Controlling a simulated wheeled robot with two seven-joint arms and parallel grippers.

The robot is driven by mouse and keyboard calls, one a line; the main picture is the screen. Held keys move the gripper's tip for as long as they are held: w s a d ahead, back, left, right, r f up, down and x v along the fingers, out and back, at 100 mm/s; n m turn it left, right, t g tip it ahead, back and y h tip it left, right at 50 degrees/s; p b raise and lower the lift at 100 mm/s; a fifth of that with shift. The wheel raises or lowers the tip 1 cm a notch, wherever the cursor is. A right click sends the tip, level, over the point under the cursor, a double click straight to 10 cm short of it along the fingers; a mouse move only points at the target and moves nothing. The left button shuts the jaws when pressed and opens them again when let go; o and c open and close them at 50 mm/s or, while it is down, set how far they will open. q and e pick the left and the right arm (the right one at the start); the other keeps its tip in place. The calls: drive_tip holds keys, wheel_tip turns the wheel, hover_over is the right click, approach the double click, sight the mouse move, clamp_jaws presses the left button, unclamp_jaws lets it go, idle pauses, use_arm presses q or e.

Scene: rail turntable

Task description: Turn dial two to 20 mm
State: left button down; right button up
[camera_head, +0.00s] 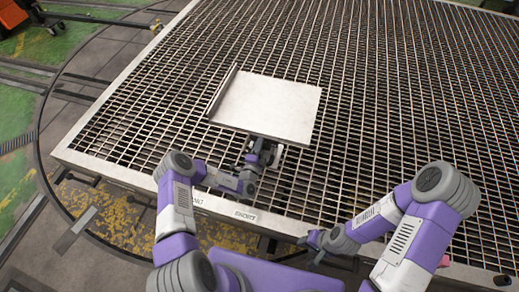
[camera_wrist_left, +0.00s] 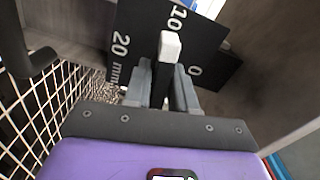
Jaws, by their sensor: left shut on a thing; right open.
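In the left wrist view a black dial plate (camera_wrist_left: 125,50) carries white marks reading 20 mm, 10 and 0. A dial lever with a white tip (camera_wrist_left: 170,43) stands in front of it, the tip beside the 10 mark. My left gripper (camera_wrist_left: 163,80) is shut on the lever, one finger on each side. In the head view my left gripper (camera_head: 264,152) is at the near edge of a pale box (camera_head: 266,106), whose top hides the dial. Which dial number this is cannot be read. My right gripper (camera_head: 314,241) is open and empty at the platform's front edge.
The pale box stands on a large grated platform (camera_head: 400,90). Its front rim (camera_head: 215,204) bears labels, one reading SHORT. Orange equipment (camera_head: 18,14) stands at the far left on green floor. The grating right of the box is clear.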

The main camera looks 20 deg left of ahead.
use_arm(q)
drive_tip(key=n, duration=0.3)
drive_tip(key=shift+a+f+n, duration=0.1)
drive_tip(key=shift+n, duration=0.3)
drive_tip(key=n, duration=0.3)
drive_tip(key=shift+n, duration=0.3)
drive_tip(key=n, duration=0.3)
drive_tip(key=shift+n, duration=0.3)
drive_tip(key=n, duration=0.5)
unclamp_jaws()
drive_tip(key=shift+s, duration=0.1)
